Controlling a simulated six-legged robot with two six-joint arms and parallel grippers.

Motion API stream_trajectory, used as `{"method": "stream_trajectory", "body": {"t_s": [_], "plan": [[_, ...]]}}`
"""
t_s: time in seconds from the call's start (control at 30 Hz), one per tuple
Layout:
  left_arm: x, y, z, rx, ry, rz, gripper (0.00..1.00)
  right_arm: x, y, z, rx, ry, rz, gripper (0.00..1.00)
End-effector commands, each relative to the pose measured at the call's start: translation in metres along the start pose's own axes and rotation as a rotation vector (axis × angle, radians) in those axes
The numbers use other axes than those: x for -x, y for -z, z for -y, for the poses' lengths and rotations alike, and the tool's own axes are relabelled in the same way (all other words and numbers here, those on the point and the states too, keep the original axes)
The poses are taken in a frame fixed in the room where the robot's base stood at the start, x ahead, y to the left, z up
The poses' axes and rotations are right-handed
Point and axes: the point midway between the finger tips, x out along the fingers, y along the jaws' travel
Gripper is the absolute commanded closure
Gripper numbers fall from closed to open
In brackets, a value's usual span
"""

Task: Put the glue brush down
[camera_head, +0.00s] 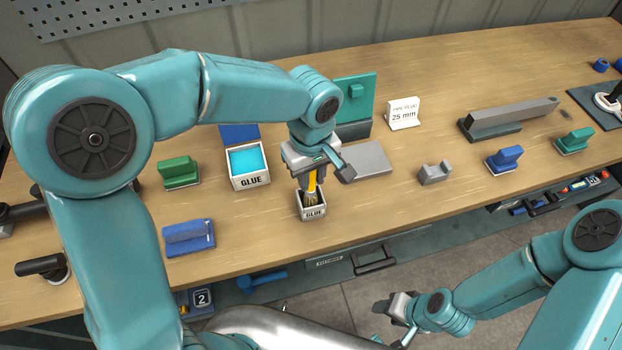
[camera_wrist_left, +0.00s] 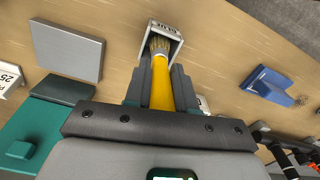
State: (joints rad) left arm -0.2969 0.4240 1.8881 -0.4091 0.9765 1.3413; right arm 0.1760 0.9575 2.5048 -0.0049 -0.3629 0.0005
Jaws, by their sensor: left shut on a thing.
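The glue brush (camera_head: 312,185) has a yellow handle and dark bristles and is held upright, bristles down. My left gripper (camera_head: 311,170) is shut on its handle; the handle also shows between the fingers in the left wrist view (camera_wrist_left: 161,85). A small white cup (camera_head: 313,212) marked GLUE stands under the brush near the table's front edge. The bristles are at the cup's mouth, seemingly inside it; how deep they reach is hidden. The cup also shows in the left wrist view (camera_wrist_left: 166,30). My right gripper (camera_head: 396,308) is low, in front of the table; its fingers are unclear.
A larger white glue box (camera_head: 250,181) with bright blue contents stands left of the cup. A grey plate (camera_head: 368,160) lies just right behind it. A blue block (camera_head: 188,237), a green block (camera_head: 179,172) and a grey bracket (camera_head: 435,173) stand nearby. Bare wood surrounds the cup.

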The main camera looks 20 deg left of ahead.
Motion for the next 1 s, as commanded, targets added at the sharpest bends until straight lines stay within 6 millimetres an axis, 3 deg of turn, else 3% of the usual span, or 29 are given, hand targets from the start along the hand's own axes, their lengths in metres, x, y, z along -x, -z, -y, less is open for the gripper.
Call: {"method": "stream_trajectory", "body": {"t_s": [0.13, 0.53, 0.57, 0.6, 1.0], "plan": [[-0.019, 0.0, 0.0, 0.001, 0.001, 0.001, 1.0, 0.0, 0.0, 0.0, 0.0, 0.0, 0.0, 0.5], [-0.025, 0.0, 0.0, 0.001, -0.002, 0.0, 1.0, -0.005, 0.0, -0.002, 0.0, 0.0, 0.0, 0.5], [-0.024, 0.0, 0.0, 0.001, -0.002, 0.0, 0.66, -0.003, 0.0, -0.001, 0.0, 0.0, 0.0, 0.5], [-0.023, 0.0, 0.0, 0.001, -0.002, 0.0, 0.53, -0.003, 0.0, -0.001, 0.0, 0.0, 0.0, 0.5], [-0.016, 0.0, -0.001, 0.001, -0.003, -0.001, 0.5, 0.001, 0.0, 0.0, 0.0, 0.0, 0.0, 0.5]]}}
